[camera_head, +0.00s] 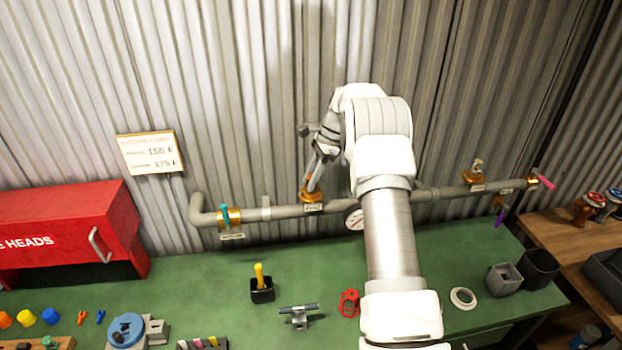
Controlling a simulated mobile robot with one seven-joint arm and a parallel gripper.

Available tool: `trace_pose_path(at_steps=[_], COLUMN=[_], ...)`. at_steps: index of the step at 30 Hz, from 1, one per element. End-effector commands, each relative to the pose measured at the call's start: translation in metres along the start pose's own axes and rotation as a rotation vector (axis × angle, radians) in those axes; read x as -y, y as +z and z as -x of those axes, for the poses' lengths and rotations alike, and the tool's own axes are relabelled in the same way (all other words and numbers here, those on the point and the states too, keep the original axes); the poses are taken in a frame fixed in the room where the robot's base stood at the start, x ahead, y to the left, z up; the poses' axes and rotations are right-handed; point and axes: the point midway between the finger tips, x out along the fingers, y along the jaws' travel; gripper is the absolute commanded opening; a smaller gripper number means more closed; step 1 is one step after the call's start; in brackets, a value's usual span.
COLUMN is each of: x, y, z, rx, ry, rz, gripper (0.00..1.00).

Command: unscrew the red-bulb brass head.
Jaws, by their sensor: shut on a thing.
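A grey pipe (391,198) runs along the corrugated wall above the green bench. A brass fitting (311,196) stands on the pipe left of centre, above a small label plate. My gripper (315,172) reaches down to it from above and is shut on the small brass head at its top. The fingers and wrist hide most of this head, and its bulb colour is hard to make out. A second brass head (476,170) stands on the pipe at the right, away from my gripper.
A teal-handled valve (225,215) is on the pipe's left end. A gauge (353,215) sits partly behind my arm. A red cabinet (62,232) stands at left. A yellow-handled tool (261,284), a clamp stand (299,315) and grey cups (504,279) are on the bench (205,292).

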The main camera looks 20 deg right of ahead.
Motion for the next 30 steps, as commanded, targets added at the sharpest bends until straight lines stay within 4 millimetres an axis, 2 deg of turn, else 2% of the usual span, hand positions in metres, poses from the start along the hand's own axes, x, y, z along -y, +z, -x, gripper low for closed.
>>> trace_pose_path(at_steps=[12, 22, 23, 27, 28, 30], x=[0.0007, 0.0001, 0.0001, 0.0, 0.0, 0.0], y=[0.0003, 0.0007, 0.0007, 0.0006, 0.0006, 0.0005], z=[-0.0002, 0.0004, 0.0004, 0.0004, 0.0004, 0.0004], rx=[0.001, 0.002, 0.001, 0.001, 0.001, 0.001], ry=[0.166, 0.182, 0.182, 0.182, 0.182, 0.182], rz=[0.404, 0.441, 0.441, 0.44, 0.439, 0.439], gripper=[0.0, 0.0, 0.39, 0.64, 0.68, 0.68])
